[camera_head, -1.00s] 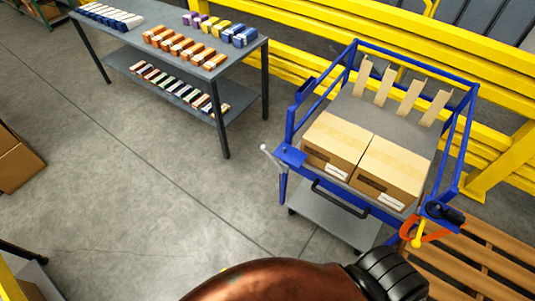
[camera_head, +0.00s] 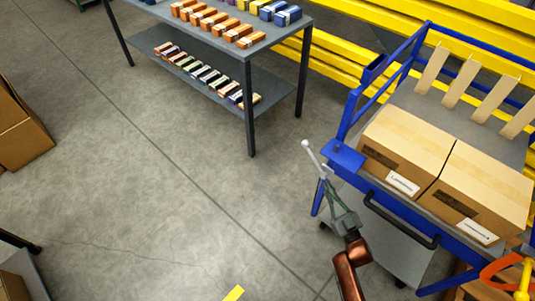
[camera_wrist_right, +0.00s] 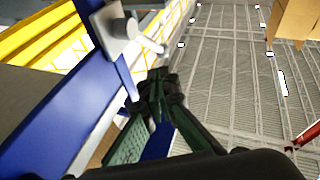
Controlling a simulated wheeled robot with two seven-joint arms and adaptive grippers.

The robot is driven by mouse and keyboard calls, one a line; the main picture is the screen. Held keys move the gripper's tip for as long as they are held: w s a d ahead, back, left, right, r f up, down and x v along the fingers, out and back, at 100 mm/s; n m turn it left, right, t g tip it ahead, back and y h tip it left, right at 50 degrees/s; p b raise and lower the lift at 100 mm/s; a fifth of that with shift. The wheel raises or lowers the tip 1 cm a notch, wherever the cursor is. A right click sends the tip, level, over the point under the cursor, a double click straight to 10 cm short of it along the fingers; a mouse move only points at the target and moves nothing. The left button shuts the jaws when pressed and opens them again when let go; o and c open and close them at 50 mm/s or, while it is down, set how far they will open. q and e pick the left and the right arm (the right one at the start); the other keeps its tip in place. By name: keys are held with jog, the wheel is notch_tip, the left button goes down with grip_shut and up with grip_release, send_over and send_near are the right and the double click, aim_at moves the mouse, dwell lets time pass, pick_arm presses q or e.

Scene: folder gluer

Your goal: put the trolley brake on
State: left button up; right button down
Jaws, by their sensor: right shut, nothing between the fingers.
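The blue trolley (camera_head: 345,157) stands at the right, with two cartons on its top. A pale lever with a ball end (camera_head: 309,152), seemingly the brake lever, sticks up and out at the trolley's near left corner. In the right wrist view a light grey bracket (camera_wrist_right: 114,30) with a pale rod sits on the blue frame, just beyond my fingers. My right gripper (camera_head: 328,190) is shut and empty, close below the lever; I cannot tell whether it touches it. Its fingertips also show in the wrist view (camera_wrist_right: 157,82). My left gripper is not in view.
A dark handle bar (camera_head: 400,222) runs along the trolley's front. An orange loop with a yellow knob (camera_head: 523,285) is at the lower right. A grey table (camera_head: 250,75) with coloured packs stands behind left. The floor between is clear.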

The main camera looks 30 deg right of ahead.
aim_at(312, 154)
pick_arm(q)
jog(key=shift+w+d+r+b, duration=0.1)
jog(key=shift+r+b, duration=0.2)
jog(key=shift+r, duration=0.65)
pick_arm(e)
jog(key=r, duration=0.2)
jog(key=r+n+t+y, duration=0.1)
jog(key=r, duration=0.1)
jog(key=shift+s+a, duration=0.2)
jog(key=shift+w, duration=0.1)
pick_arm(q)
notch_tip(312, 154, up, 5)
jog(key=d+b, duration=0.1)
jog(key=b, duration=0.2)
pick_arm(e)
jog(key=x, duration=0.4)
jog(key=f+b+x, duration=0.1)
jog(key=x, duration=0.3)
jog(key=w+f+b+x, duration=0.1)
jog(key=x, duration=0.3)
jog(key=shift+d+f, duration=0.2)
jog(key=shift+w, duration=0.35)
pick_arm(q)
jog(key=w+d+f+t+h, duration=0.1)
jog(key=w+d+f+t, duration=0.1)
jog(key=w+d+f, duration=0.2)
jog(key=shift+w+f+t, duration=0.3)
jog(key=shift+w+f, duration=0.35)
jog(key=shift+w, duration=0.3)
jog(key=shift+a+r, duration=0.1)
